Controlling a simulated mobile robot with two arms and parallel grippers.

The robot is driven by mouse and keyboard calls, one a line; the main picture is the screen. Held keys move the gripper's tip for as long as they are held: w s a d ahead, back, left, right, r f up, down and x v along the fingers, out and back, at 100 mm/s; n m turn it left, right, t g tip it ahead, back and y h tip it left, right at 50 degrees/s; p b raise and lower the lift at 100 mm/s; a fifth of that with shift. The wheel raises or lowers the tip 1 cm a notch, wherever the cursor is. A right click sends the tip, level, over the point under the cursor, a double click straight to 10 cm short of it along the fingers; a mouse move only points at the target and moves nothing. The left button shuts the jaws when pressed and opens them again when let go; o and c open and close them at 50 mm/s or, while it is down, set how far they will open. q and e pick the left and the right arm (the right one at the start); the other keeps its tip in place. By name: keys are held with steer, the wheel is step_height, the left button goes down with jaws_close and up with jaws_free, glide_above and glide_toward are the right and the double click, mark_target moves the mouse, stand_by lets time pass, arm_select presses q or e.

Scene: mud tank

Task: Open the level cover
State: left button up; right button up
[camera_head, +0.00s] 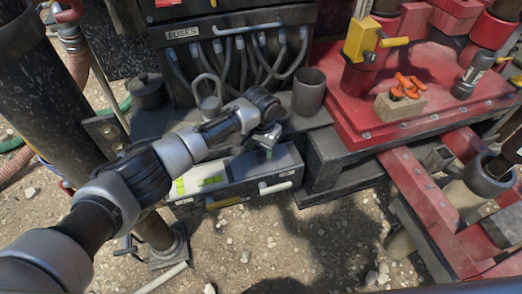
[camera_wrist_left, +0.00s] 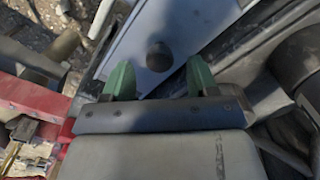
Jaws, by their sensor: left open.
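My left gripper (camera_head: 267,150) reaches in over the grey box (camera_head: 240,178) below the fuse panel; its fingers are small and partly hidden by the wrist in the head view. In the left wrist view my left gripper (camera_wrist_left: 160,75) shows two green fingers set apart with nothing held. A dark round knob (camera_wrist_left: 160,55) on a light grey flat panel (camera_wrist_left: 175,25) lies just ahead of the fingertips, between their lines. The panel looks closed. No label shows that it is the level cover. My right gripper is not in view.
A fuse panel (camera_head: 190,33) with thick grey cables stands behind my left arm. A dark open cup (camera_head: 309,91) stands right of the gripper. A red deck (camera_head: 425,85) with valves is at the right. The gravel ground (camera_head: 290,240) in front is open.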

mark_target(261, 154)
arm_select(q)
step_height(261, 154, up, 9)
stand_by(0.3)
steer(key=shift+f, duration=0.1)
